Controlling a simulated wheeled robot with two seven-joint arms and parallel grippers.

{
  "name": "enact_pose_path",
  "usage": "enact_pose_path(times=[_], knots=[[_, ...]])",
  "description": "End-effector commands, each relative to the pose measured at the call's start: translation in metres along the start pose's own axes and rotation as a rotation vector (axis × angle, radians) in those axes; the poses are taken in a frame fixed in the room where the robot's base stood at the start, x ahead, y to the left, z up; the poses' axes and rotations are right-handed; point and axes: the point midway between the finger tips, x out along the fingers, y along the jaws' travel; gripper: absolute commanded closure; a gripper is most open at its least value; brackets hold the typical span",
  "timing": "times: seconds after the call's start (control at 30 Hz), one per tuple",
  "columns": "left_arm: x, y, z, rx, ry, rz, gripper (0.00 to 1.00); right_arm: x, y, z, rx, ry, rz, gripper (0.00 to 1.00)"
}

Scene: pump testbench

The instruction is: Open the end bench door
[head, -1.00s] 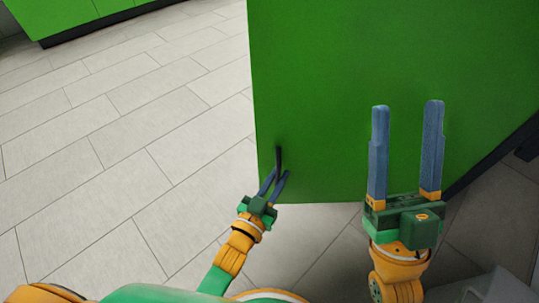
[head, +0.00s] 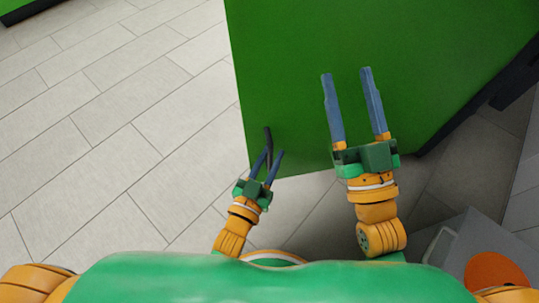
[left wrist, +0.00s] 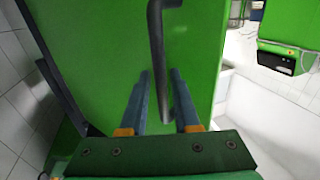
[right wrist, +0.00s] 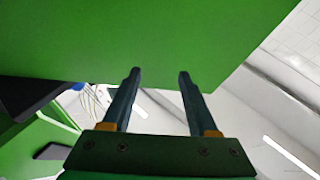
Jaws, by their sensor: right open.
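The green bench door (head: 300,100) fills the upper middle of the head view, a large flat panel with its left edge over the floor. Its black bar handle (head: 267,135) is near the lower left corner. My left gripper (head: 272,152) is at the handle. In the left wrist view the handle (left wrist: 157,40) runs down between the two fingers, closer to the right one, with a gap to the left one. My right gripper (head: 346,72) is open and empty in front of the panel. The right wrist view shows the panel (right wrist: 140,40) beyond its fingertips.
Light tiled floor (head: 130,130) lies clear to the left of the door. A grey box with an orange disc (head: 494,270) stands at the lower right. Another green cabinet (head: 28,8) is at the top left.

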Motion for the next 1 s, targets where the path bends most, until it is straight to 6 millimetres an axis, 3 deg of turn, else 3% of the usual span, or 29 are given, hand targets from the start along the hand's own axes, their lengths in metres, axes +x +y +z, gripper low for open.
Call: enact_pose_path(times=[0.4,0.57,0.8,1.0], knots=[[-0.004,-0.001,0.000,0.000,-0.002,-0.002,0.53,0.001,0.001,0.004,-0.001,-0.029,0.002,0.40],[-0.023,-0.001,-0.002,0.001,-0.005,-0.002,0.53,-0.006,0.006,0.045,-0.001,-0.259,0.015,0.40],[-0.057,0.000,-0.001,0.000,-0.005,0.000,0.53,-0.039,0.012,0.107,0.006,-0.621,0.033,0.40],[-0.070,0.000,0.000,0.000,-0.001,-0.001,0.53,-0.057,0.014,0.127,0.011,-0.754,0.040,0.40]])
